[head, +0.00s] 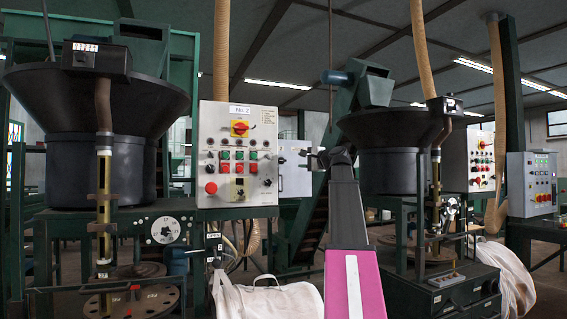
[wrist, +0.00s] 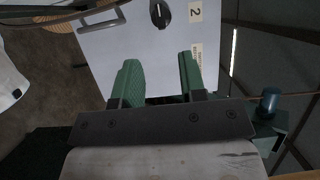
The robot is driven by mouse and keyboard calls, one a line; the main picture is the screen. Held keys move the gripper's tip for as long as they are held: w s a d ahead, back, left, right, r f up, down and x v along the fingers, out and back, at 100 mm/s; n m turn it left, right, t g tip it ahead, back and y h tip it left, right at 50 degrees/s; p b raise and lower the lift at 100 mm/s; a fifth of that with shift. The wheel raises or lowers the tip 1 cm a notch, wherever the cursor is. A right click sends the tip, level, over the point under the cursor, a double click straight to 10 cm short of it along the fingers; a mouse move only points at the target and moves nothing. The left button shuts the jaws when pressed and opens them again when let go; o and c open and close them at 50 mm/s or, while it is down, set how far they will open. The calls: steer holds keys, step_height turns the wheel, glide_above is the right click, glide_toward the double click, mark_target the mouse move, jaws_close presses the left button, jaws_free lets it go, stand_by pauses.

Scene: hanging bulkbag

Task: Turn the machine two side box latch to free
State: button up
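In the wrist view a pale box panel (wrist: 155,50) carries a black oval latch (wrist: 160,13) with a white line on it, near the top edge of the picture. The line runs roughly up and down in that view. A label with "2" (wrist: 195,12) is beside the latch. My gripper (wrist: 158,60) is open and empty, its green fingers apart, with the panel showing between them and the latch beyond the fingertips. In the head view my gripper (head: 313,158) is right of the "No. 2" control panel (head: 238,155), in front of a pale side box (head: 290,178).
The No. 2 panel has a red-yellow rotary switch (head: 240,128) and several buttons. A black hopper (head: 95,120) stands left, another hopper (head: 385,150) right. A hose (head: 221,50) hangs above the panel. A white bag (head: 265,300) lies below.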

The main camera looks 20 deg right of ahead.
mark_target(284, 160)
steer(key=x, duration=1)
steer(key=shift+w+a, duration=0.15)
steer(key=shift+w, duration=0.2)
steer(key=shift+c, duration=0.3)
jaws_close()
